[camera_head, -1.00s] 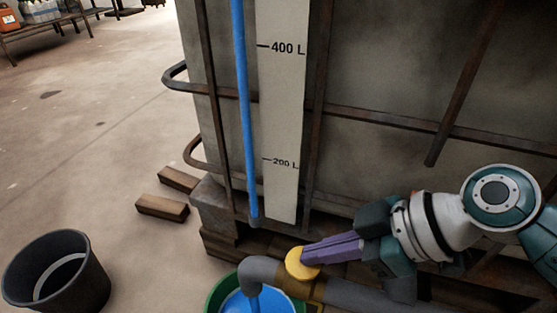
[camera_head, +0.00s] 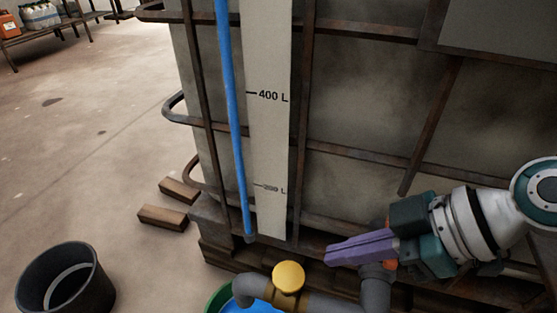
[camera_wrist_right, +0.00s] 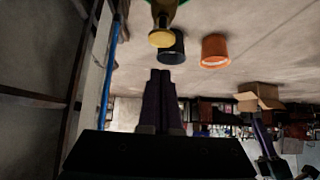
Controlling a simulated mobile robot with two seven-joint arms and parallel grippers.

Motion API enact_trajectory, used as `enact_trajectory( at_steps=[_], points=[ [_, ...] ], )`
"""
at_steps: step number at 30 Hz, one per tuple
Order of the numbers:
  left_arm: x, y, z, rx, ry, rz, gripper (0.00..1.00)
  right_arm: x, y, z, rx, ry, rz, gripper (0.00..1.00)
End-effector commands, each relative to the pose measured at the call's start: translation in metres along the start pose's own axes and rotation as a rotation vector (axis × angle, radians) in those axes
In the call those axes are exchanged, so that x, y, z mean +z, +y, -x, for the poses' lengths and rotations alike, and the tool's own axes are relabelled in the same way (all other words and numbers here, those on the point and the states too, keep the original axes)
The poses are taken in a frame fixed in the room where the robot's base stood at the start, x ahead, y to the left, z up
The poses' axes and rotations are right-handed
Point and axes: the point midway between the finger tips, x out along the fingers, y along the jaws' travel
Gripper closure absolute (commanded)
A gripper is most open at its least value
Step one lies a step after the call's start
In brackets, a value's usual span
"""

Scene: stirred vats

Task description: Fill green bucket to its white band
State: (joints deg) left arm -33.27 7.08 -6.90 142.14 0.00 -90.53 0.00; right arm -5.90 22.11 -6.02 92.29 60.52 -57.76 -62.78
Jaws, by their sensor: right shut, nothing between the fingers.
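The green bucket (camera_head: 214,300) is cut off by the bottom edge of the head view, under the grey spout (camera_head: 250,287). Blue liquid (camera_head: 240,307) shows inside it; its white band is not visible. I cannot tell whether liquid is running from the spout. A yellow round knob (camera_head: 289,277) sits on the pipe; it also shows in the right wrist view (camera_wrist_right: 161,39). My right gripper (camera_head: 327,256) is shut and empty, right of the knob and apart from it. In the right wrist view, what looks like my left gripper (camera_wrist_right: 262,136) hangs at lower right, its fingers unclear.
The large vat (camera_head: 360,120) in a rusty frame (camera_head: 300,130) fills the right, with a blue sight tube (camera_head: 232,130) and a litre scale (camera_head: 267,150). A black bucket (camera_head: 98,290) stands at lower left. Wood blocks (camera_head: 163,217) lie near the vat. An orange bucket (camera_wrist_right: 215,50) stands farther off.

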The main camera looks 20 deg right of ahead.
Motion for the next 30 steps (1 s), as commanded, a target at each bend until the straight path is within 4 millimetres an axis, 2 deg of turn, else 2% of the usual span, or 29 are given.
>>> enact_trajectory(
  at_steps=[1, 3, 7, 30],
  points=[
    [-0.002, 0.0, 0.006, 0.0, 0.0, 0.001, 0.67, -0.001, 0.0, 0.01, 0.001, -0.003, 0.001, 1.0],
    [-0.003, 0.0, 0.008, 0.0, 0.0, 0.002, 0.67, 0.0, 0.0, 0.018, 0.0, -0.002, 0.0, 1.0],
    [-0.004, 0.001, 0.01, 0.004, 0.001, 0.006, 0.67, 0.0, 0.0, 0.025, 0.001, -0.001, 0.001, 1.0],
    [-0.003, 0.0, 0.01, 0.001, 0.0, 0.002, 0.67, 0.0, 0.0, 0.026, 0.001, 0.001, 0.001, 1.0]
  ],
)
